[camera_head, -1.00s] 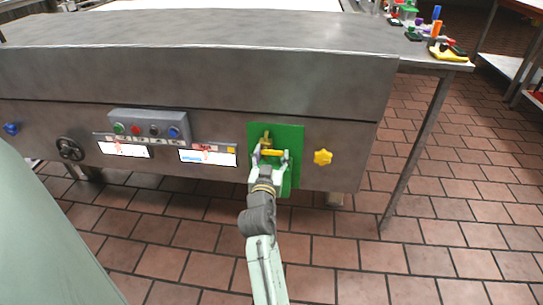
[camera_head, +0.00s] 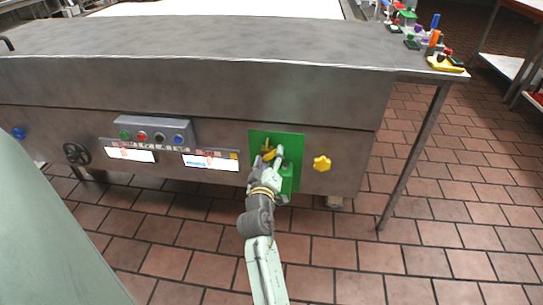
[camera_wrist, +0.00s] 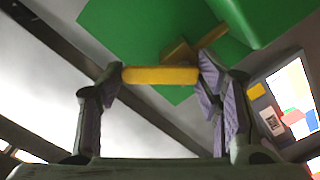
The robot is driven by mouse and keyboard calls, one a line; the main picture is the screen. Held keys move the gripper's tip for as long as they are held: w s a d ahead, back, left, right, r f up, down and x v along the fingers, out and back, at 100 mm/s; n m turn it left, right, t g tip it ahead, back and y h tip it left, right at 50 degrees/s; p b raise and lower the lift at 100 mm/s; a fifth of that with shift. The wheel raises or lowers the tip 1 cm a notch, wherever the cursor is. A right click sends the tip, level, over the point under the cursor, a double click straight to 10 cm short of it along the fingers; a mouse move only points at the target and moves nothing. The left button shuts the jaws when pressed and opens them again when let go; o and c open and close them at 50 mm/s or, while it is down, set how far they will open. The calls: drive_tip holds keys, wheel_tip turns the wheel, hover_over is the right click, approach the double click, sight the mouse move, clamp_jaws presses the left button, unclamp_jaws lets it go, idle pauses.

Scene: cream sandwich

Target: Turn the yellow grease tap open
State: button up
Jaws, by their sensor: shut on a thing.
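The yellow grease tap (camera_head: 268,151) is on a green panel (camera_head: 290,140) on the front of the steel machine. In the wrist view its yellow handle bar (camera_wrist: 160,75) lies lengthwise between my two fingers, with a darker yellow stem (camera_wrist: 180,52) behind it. My gripper (camera_head: 272,160) is at the tap, shut on the handle; in the wrist view my gripper (camera_wrist: 160,80) has a finger at each end of the bar. In the head view my gripper partly hides the handle, which looks tilted.
A yellow star knob (camera_head: 321,163) is just right of the panel. Left are two screens (camera_head: 210,161), a button box (camera_head: 152,131), a black handwheel (camera_head: 76,153) and a blue knob (camera_head: 18,132). A side table (camera_head: 425,75) with small coloured items stands right.

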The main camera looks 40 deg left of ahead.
drive_tip(key=n, duration=0.1)
drive_tip(key=n+p, duration=0.1)
drive_tip(key=n, duration=0.1)
drive_tip(key=r+n+p, duration=0.1)
drive_tip(key=shift+s+a+n, duration=0.15)
drive_tip(key=shift+a+n, duration=0.15)
drive_tip(key=shift+a, duration=0.05)
drive_tip(key=shift+s+a+n+p, duration=0.2)
drive_tip(key=shift+n+p, duration=0.45)
drive_tip(key=shift+n, duration=0.35)
drive_tip(key=shift+s+a+n+p, duration=0.15)
drive_tip(key=shift+n+p, duration=0.45)
drive_tip(key=shift+n, duration=0.4)
drive_tip(key=shift+w, duration=0.1)
drive_tip(key=o, duration=1.2)
drive_tip(key=shift+f, duration=0.1)
drive_tip(key=shift+c, duration=0.2)
drive_tip(key=v, duration=1.2)
